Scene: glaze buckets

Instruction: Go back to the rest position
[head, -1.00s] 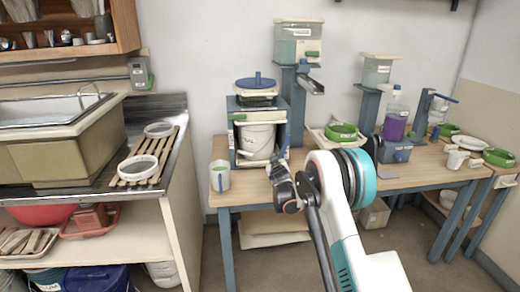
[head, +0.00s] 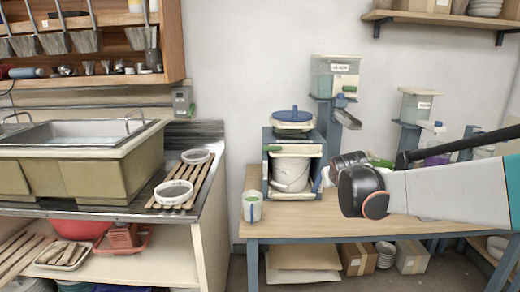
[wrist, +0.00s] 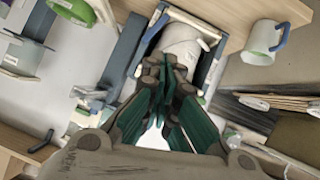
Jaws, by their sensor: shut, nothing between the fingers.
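My gripper (wrist: 170,75) shows in the wrist view with its dark green-padded fingers together and nothing between them. In the head view my arm comes in from the right edge, and its dark wrist end is in front of the table; the fingers cannot be made out there. A white bucket (head: 291,172) stands in a blue-framed stand (head: 267,150) on the table, left of my wrist. The bucket also shows in the wrist view (wrist: 184,42), beyond the fingertips and apart from them as far as I can tell.
A mug (head: 252,206) stands at the table's left front corner. Dispensers (head: 335,78) stand behind my arm. The sink counter (head: 100,165) is on the left, with bowls (head: 175,192) on a slatted rack. Boxes (head: 411,257) lie under the table. The table front (head: 310,222) is partly clear.

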